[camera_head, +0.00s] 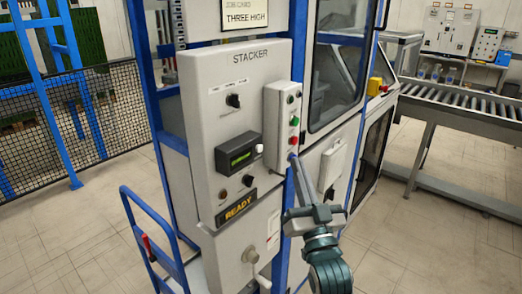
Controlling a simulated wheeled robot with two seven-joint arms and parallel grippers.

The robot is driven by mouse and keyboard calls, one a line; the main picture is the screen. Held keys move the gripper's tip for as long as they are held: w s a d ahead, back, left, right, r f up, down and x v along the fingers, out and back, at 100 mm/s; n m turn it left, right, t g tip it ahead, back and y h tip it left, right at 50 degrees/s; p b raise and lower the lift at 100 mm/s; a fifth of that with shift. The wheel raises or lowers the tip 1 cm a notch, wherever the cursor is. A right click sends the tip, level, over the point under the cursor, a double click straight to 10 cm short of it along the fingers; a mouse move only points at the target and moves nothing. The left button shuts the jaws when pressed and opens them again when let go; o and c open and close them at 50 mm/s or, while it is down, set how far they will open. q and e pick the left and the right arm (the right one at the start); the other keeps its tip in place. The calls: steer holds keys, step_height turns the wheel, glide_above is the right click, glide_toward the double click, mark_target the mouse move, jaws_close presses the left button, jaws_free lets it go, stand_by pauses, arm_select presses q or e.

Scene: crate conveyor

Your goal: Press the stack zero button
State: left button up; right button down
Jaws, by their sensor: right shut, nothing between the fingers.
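The grey STACKER panel (206,100) stands upright in the middle of the view. It bears a dark display with green characters (238,154), with a small white button (259,149) at its right edge. A narrow button box (281,110) on the panel's right side carries a dark button, a green one (294,121) and a red one (293,139). No label reading stack zero is legible. My right gripper (293,158) is shut and empty, its fingers pointing up just below the button box; I cannot tell whether it touches. My left gripper is out of view.
A yellow READY sign (237,206) and a light lever handle (252,257) sit lower on the panel. A blue hand truck (150,240) stands at the lower left. A roller conveyor (460,102) runs at the right. The floor between conveyor and machine is clear.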

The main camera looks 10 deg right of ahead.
mark_target(259, 148)
steer(key=w+a+b, duration=0.1)
steer(key=w+a, duration=0.3)
steer(key=w, duration=0.2)
steer(key=shift+a+b, duration=0.35)
stand_by(2.0)
steer(key=shift+w+a, duration=0.25)
steer(key=shift+w, duration=0.05)
steer(key=shift+w+a, duration=0.25)
steer(key=shift+w, duration=0.1)
stand_by(1.0)
steer(key=shift+s, duration=0.1)
steer(key=shift+s+d+p, duration=0.45)
steer(key=shift+s+d, duration=0.05)
steer(key=shift+s, duration=0.1)
stand_by(0.5)
